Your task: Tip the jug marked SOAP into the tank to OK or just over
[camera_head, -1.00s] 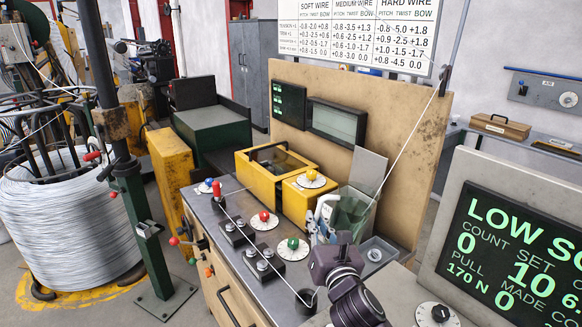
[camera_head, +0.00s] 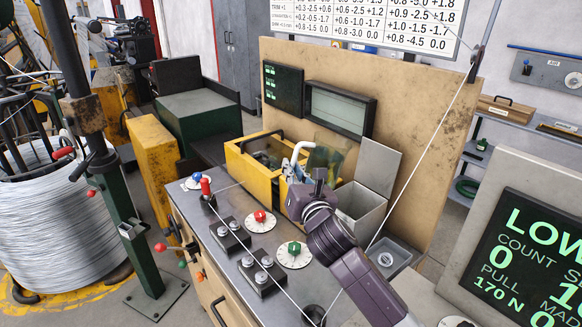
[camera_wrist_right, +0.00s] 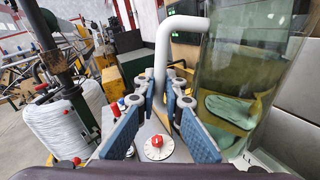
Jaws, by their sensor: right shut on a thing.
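The jug (camera_head: 326,160) is clear, with greenish liquid and a white handle (camera_head: 300,152). No SOAP lettering is readable on it. My right gripper (camera_head: 298,178) is shut on the handle and holds the jug up over the bench. In the right wrist view the jug (camera_wrist_right: 245,85) fills the right side, and its handle (camera_wrist_right: 162,60) runs down between my blue-padded fingers (camera_wrist_right: 160,115). An open grey box (camera_head: 358,210) with a raised lid stands right of the jug. I cannot tell for sure whether it is the tank. My left gripper is out of view.
A yellow open-topped housing (camera_head: 240,165) is behind and left of the jug. A taut wire runs past the grey box up to the backboard (camera_head: 420,120). Dials and roller blocks (camera_head: 262,275) cover the bench front. A screen (camera_head: 530,260) stands at right.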

